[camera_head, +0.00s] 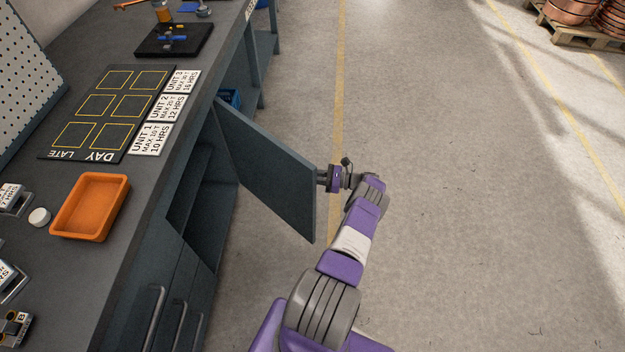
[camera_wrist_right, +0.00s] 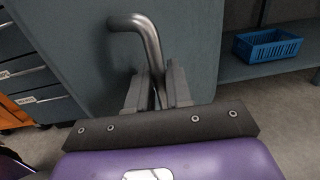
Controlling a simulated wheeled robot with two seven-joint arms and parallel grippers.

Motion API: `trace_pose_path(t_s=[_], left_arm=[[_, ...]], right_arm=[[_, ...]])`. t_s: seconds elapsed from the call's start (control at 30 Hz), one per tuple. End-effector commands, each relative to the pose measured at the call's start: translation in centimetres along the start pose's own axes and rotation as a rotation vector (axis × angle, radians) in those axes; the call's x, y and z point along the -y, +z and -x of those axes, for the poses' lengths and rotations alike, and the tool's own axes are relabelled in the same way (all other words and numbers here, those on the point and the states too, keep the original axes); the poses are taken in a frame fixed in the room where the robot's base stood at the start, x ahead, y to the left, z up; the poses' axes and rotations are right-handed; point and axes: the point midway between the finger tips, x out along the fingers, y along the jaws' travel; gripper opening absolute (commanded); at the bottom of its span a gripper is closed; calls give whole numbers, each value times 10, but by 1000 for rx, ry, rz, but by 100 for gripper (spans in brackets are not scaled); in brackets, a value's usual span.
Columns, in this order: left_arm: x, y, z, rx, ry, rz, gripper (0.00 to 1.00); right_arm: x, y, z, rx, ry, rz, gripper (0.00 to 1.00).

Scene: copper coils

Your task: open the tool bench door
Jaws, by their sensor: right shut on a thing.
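The tool bench door (camera_head: 268,165) is a dark grey-blue panel that stands swung out from the bench front in the head view, with the shelf space behind it exposed. My right gripper (camera_head: 324,179) is at the outer face of the door near its free edge. In the right wrist view, my right gripper (camera_wrist_right: 158,90) is shut on the door's bent metal handle (camera_wrist_right: 137,24). The door face (camera_wrist_right: 85,50) fills the area behind the handle there. My left gripper is in neither view.
The bench top (camera_head: 150,205) carries an orange tray (camera_head: 91,235), a black marked board (camera_head: 75,152) and small items. More handles (camera_head: 152,318) show on the near bench front. A blue basket (camera_wrist_right: 268,46) sits on a lower shelf. The floor (camera_head: 450,200) to the right is clear.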

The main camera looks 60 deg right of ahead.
Motion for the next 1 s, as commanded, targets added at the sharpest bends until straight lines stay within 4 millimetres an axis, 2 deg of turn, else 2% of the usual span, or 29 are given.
trace_pose_path(t_s=[0.57, 0.6, 0.67, 1.0], left_arm=[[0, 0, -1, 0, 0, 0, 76], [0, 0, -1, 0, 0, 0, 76], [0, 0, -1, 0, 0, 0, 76], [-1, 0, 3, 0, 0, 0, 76]], right_arm=[[3, 0, -3, 1, 4, -1, 0], [3, 0, -3, 1, 5, -1, 24], [3, 0, -3, 1, 5, -1, 33], [3, 6, -2, 1, 5, 0, 35]])
